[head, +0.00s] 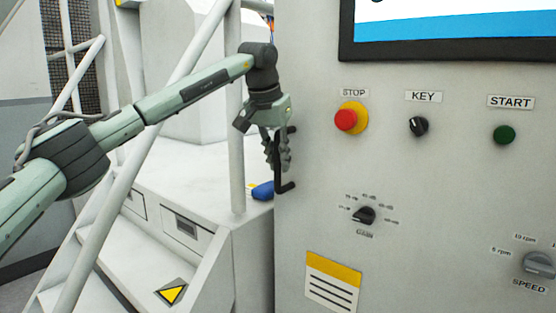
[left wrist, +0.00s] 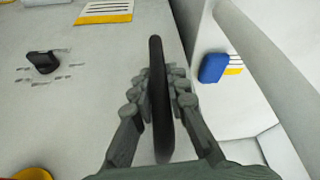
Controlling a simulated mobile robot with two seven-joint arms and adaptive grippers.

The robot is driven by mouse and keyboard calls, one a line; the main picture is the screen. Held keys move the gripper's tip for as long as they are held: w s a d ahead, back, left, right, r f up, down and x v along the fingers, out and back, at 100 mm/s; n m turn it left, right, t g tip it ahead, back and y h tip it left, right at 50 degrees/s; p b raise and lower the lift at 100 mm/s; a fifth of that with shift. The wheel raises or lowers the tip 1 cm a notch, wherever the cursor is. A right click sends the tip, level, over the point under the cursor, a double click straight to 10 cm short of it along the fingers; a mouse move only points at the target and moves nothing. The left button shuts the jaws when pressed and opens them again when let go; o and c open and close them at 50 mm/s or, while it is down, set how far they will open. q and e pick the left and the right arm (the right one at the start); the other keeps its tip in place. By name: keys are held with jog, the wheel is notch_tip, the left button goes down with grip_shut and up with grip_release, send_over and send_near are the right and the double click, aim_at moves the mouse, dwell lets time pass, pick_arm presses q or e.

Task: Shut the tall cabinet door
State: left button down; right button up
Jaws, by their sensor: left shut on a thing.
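The tall cabinet door (head: 420,200) is a large grey panel filling the right of the head view; it also shows at the left in the left wrist view (left wrist: 95,95). A black bar handle (head: 286,187) stands at its left edge. My left gripper (head: 277,158) is shut on this handle, which runs between its fingers in the left wrist view (left wrist: 159,75). How far the door stands from its frame cannot be told. My right gripper is not in view.
The panel carries a red stop button (head: 346,119), a key switch (head: 419,127), a green start button (head: 504,134), knobs and a screen (head: 450,30). White steps (head: 130,260) with railings (head: 237,150) stand left. A blue object (head: 262,191) lies behind the handle.

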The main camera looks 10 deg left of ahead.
pick_arm(q)
jog(key=shift+w+r, duration=0.2)
jog(key=c, duration=1.9)
grip_release()
jog(key=shift+d, duration=0.1)
jog(key=o, duration=0.4)
jog(key=shift+w+d+f, duration=0.1)
jog(key=shift+w+f, duration=0.15)
jog(key=shift+s, duration=0.15)
jog(key=v, duration=1.2)
jog(key=shift+s, duration=0.1)
jog(key=shift+f, duration=0.1)
